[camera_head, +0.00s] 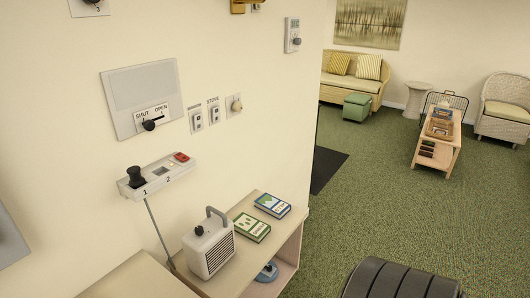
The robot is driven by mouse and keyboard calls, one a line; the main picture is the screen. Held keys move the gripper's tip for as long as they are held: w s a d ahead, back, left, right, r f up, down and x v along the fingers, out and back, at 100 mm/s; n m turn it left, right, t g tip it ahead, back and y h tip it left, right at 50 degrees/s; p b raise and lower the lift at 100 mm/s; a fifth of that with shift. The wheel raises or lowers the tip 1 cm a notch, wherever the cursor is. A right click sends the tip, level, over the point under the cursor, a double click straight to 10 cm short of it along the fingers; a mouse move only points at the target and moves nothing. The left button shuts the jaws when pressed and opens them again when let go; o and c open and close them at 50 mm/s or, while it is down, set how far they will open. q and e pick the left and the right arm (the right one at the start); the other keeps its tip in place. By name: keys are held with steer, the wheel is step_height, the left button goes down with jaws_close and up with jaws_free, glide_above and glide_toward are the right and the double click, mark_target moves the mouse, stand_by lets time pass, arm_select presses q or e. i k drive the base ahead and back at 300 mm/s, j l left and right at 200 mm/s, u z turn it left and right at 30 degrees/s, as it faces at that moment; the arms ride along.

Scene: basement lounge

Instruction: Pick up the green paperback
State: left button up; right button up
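The green paperback (252,227) lies flat on top of a low light-wood cabinet (232,274) against the wall, its cover facing up. A blue paperback (272,205) lies just behind it, toward the cabinet's far end. A small white heater (209,246) with a handle stands close to the left of the green paperback. Neither of my grippers shows in the head view.
A blue-based object (267,272) sits inside the cabinet's open side. A wall box (157,175) with a black knob juts out above. A dark ribbed rounded object (398,281) is at the bottom edge. Green carpet (365,215) is clear right of the cabinet.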

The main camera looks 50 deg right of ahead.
mark_target(253, 230)
steer(key=z, duration=1.55)
steer(key=i+l+z, duration=0.1)
steer(key=l, duration=0.25)
steer(key=i+l+z, duration=0.1)
steer(key=l, duration=0.25)
steer(key=i+l+z, duration=0.1)
steer(key=i+l, duration=0.1)
steer(key=l, duration=0.1)
